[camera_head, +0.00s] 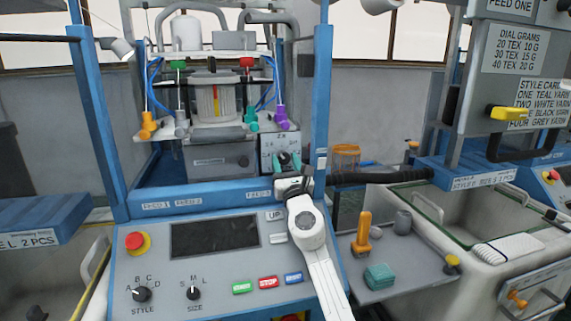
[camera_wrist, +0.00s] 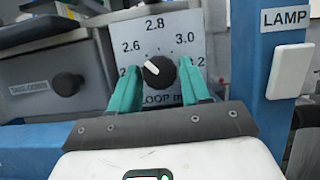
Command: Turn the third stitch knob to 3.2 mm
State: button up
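A black round knob (camera_wrist: 160,74) sits on a pale dial plate (camera_wrist: 180,40) in the wrist view. The dial reads 2.6, 2.8 and 3.0 around the top, with further numbers partly hidden low on both sides. The knob's white mark points up and left, roughly toward 2.6. My gripper (camera_wrist: 159,66) is open, with one teal finger on each side of the knob and a visible gap to it. In the head view, my gripper (camera_head: 289,160) is in front of the dial plate (camera_head: 281,139), and its fingers largely hide the knob.
A blue post with a LAMP label (camera_wrist: 286,17) and white switch (camera_wrist: 289,71) stands right of the dial. A grey drawer (camera_wrist: 50,82) with a black knob is at left. Below is a control panel (camera_head: 130,268) with a red stop button (camera_head: 136,242).

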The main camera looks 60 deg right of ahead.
jog(key=c, duration=0.7)
jog(key=shift+m, duration=0.3)
jog(key=m+g+h, duration=0.1)
jog(key=m, duration=0.2)
jog(key=m+g+h+p, duration=0.1)
jog(key=m+g, duration=0.1)
jog(key=m, duration=0.2)
jog(key=shift+w+a+r+m+g, duration=0.1)
jog(key=shift+w+a+m+g, duration=0.1)
jog(key=shift+m+g, duration=0.1)
jog(key=m+g, duration=0.1)
jog(key=m, duration=0.3)
jog(key=m+g+p, duration=0.1)
jog(key=m+g, duration=0.1)
jog(key=m, duration=0.2)
jog(key=shift+w+a+r+g, duration=0.1)
jog(key=shift+r+g, duration=0.05)
jog(key=shift+g, duration=0.15)
jog(key=m+g+y+p, duration=0.1)
jog(key=m, duration=0.5)
jog(key=shift+r+m+g+y+p, duration=0.2)
jog(key=shift+m+g+y+p, duration=0.1)
jog(key=shift+g+y+p, duration=0.1)
jog(key=m+y+p, duration=0.1)
jog(key=m, duration=0.2)
jog(key=shift+m+y, duration=0.3)
jog(key=shift+m+y+p, duration=0.3)
jog(key=shift+m+p, duration=0.25)
jog(key=shift+m, duration=0.05)
